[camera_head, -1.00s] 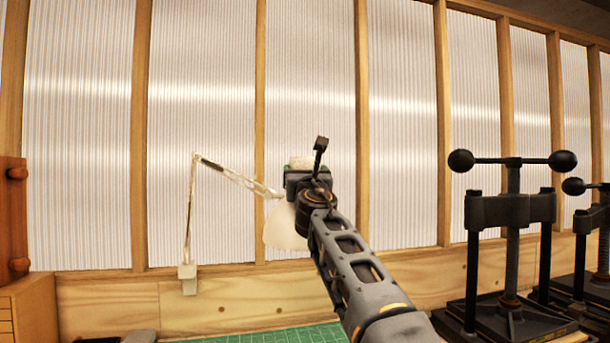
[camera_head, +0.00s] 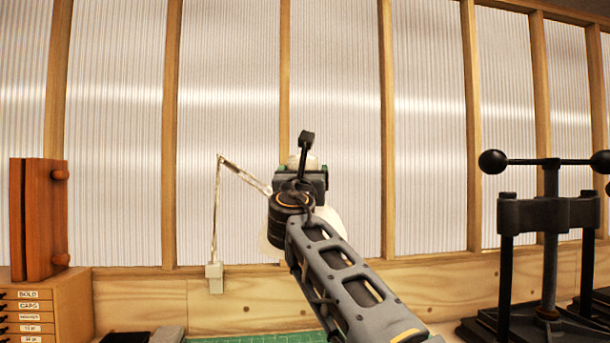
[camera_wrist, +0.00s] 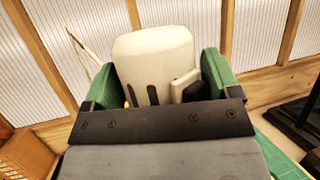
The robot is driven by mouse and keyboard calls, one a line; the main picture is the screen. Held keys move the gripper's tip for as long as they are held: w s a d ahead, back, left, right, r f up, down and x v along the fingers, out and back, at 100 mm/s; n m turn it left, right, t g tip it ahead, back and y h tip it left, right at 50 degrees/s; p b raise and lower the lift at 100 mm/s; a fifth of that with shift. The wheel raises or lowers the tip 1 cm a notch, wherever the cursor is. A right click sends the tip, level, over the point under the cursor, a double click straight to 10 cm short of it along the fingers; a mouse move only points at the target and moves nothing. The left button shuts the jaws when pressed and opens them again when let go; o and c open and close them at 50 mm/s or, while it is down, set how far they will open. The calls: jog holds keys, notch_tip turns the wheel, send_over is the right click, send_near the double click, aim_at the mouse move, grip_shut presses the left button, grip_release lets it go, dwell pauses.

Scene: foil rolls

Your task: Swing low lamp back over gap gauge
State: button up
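The lamp is a thin jointed arm (camera_head: 238,172) on a post clamped at the wooden ledge, with a pale shade (camera_head: 330,222) partly hidden behind my gripper. My gripper (camera_head: 304,167) is at the lamp's head end. In the wrist view, the cream lamp head (camera_wrist: 155,58) sits between the green fingers of my gripper (camera_wrist: 160,85), which flank it closely on both sides. The contact faces are hard to see, but the head has shifted along with the gripper. I cannot make out the gap gauge in either view.
A green mat (camera_head: 270,338) lies at the bottom, partly behind my arm. A black screw press (camera_head: 548,215) stands at right. A wooden drawer cabinet (camera_head: 75,296) with a reddish wooden piece (camera_head: 45,215) stands at left. A panelled wall is close behind the lamp.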

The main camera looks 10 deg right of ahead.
jog(key=shift+o, duration=1.3)
jog(key=shift+d, duration=0.1)
jog(key=b+v, duration=0.6)
jog(key=v, duration=0.7)
jog(key=shift+s+f, duration=0.3)
jog(key=shift+c, duration=0.5)
